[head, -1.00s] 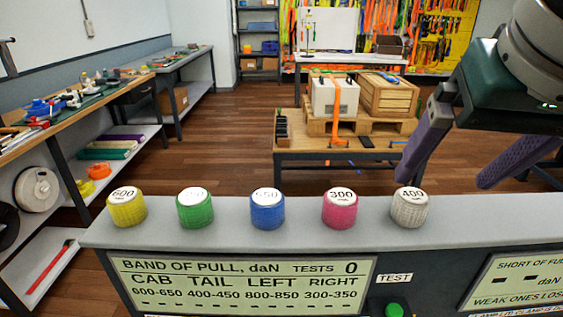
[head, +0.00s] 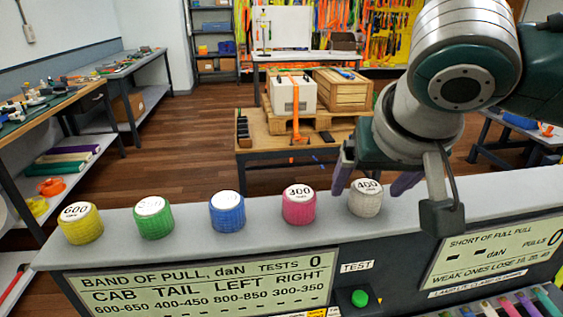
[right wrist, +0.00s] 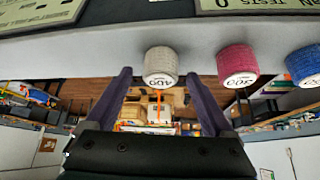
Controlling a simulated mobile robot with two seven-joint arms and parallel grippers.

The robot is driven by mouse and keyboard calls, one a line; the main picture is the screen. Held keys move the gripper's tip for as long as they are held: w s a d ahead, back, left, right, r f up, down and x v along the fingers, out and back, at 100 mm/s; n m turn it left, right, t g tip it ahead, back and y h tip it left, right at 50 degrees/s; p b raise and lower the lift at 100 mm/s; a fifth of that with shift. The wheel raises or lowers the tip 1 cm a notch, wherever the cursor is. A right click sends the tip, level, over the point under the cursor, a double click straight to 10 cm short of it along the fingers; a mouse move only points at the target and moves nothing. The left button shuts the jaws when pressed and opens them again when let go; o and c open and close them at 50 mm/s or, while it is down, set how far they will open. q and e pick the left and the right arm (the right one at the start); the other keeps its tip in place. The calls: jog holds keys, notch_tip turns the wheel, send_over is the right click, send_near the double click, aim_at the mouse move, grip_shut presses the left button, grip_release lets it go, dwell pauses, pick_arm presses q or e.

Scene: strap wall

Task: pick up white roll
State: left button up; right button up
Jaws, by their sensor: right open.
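The white roll (head: 366,199), with "400" on its pale top, stands upright on the grey ledge at the right end of a row of coloured rolls. My right gripper (head: 372,184) is open and empty, with its purple fingers spread just behind and to either side of the roll. In the right wrist view the white roll (right wrist: 160,66) shows upside down, centred ahead of the gap between the fingertips (right wrist: 161,78). I see no contact, and the exact depth between fingers and roll is unclear. My left gripper is not in view.
The pink roll (head: 299,204) is the nearest neighbour, left of the white one. The blue (head: 227,211), green (head: 153,215) and yellow (head: 80,223) rolls continue leftward. The ledge (head: 480,204) is bare to the right. Below are display panels and a green button (head: 360,298).

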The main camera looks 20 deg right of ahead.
grip_shut()
dwell(0.6)
